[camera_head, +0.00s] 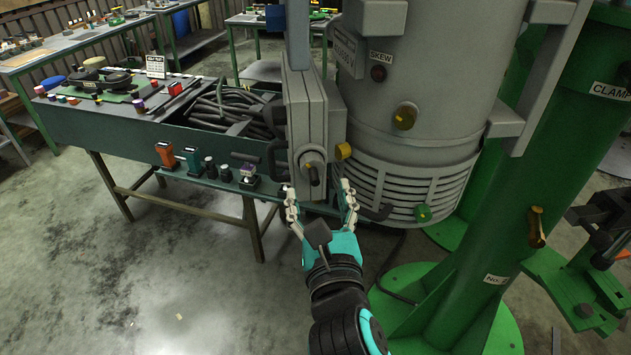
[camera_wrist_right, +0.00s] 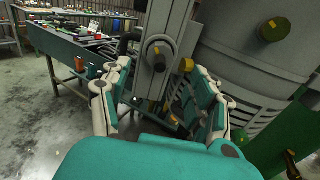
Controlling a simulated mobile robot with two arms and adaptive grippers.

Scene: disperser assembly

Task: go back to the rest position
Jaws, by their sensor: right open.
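My right gripper (camera_head: 321,207) is open, with its two fingers spread just below the grey box on the side of the big grey machine (camera_head: 430,70). Nothing shows between the fingers. In the right wrist view the open fingers (camera_wrist_right: 165,105) frame the lower part of the grey box and its round knob (camera_wrist_right: 158,55). The knob also shows in the head view (camera_head: 312,165), just above the fingers. I cannot tell whether the fingers touch the machine. My left gripper does not show in either view.
A green workbench (camera_head: 110,118) with cables and small parts stands at the left of the machine. A green column (camera_head: 500,200) marked CLAMP stands at the right. A yellow knob (camera_head: 343,151) sits close above the right fingers. The concrete floor at the lower left is clear.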

